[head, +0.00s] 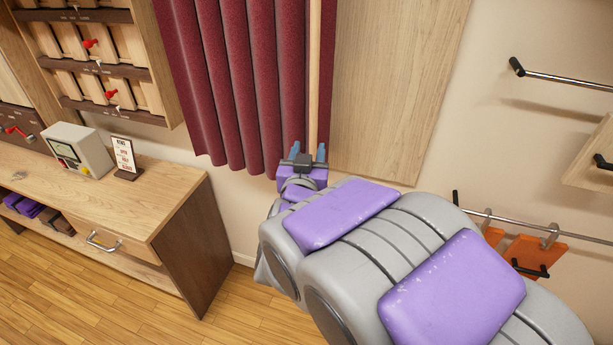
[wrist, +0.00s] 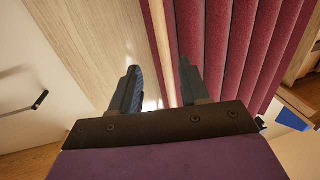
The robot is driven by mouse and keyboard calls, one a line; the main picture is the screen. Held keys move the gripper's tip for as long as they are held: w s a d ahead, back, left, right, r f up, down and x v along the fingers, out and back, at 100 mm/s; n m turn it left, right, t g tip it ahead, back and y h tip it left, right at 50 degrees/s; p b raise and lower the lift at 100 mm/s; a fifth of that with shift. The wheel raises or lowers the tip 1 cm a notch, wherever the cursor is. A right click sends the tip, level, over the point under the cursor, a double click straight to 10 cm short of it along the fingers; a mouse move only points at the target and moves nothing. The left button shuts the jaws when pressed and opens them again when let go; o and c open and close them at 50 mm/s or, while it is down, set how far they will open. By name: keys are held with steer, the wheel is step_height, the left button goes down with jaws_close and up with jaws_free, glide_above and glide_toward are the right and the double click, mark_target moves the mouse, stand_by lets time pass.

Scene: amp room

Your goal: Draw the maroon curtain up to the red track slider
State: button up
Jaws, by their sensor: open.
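The maroon curtain (head: 225,80) hangs in folds at the upper middle of the head view. It fills the right part of the wrist view (wrist: 240,50). A pale wooden rod (head: 314,75) hangs upright at its right edge, with a narrow maroon strip to its right. My gripper (head: 308,152) is open and empty near the rod's lower end. In the wrist view the rod (wrist: 157,45) shows between my two spread fingers; I cannot tell whether it is within their reach. The top of the curtain, its track and the red track slider are out of view.
A wooden panel (head: 395,80) is on the wall right of the curtain. A wooden desk (head: 150,190) stands at left with a grey meter box (head: 78,150) and small sign (head: 124,158). A metal rail (head: 570,80) juts at right. Wooden floor (head: 110,312) is clear in front.

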steer(key=shift+s+a+b, duration=0.2)
steer(key=shift+s+b, duration=1.7)
steer(key=shift+b, duration=0.05)
steer(key=s+f+n+g+y, duration=0.3)
steer(key=s+f+g+y, duration=0.3)
steer(key=s+f+g, duration=0.6)
steer(key=s+d+f+g+h, duration=0.1)
steer(key=s+d+g, duration=0.1)
steer(key=s+d, duration=0.2)
steer(key=s+d+f+g+h, duration=0.1)
steer(key=s+d+g, duration=0.2)
steer(key=s, duration=0.8)
steer(key=s+d+f+m+g+h, duration=0.1)
steer(key=s+d+g, duration=0.1)
steer(key=s+d, duration=0.4)
steer(key=shift+s+f+g, duration=0.3)
steer(key=shift+s, duration=0.55)
steer(key=shift+a, duration=0.1)
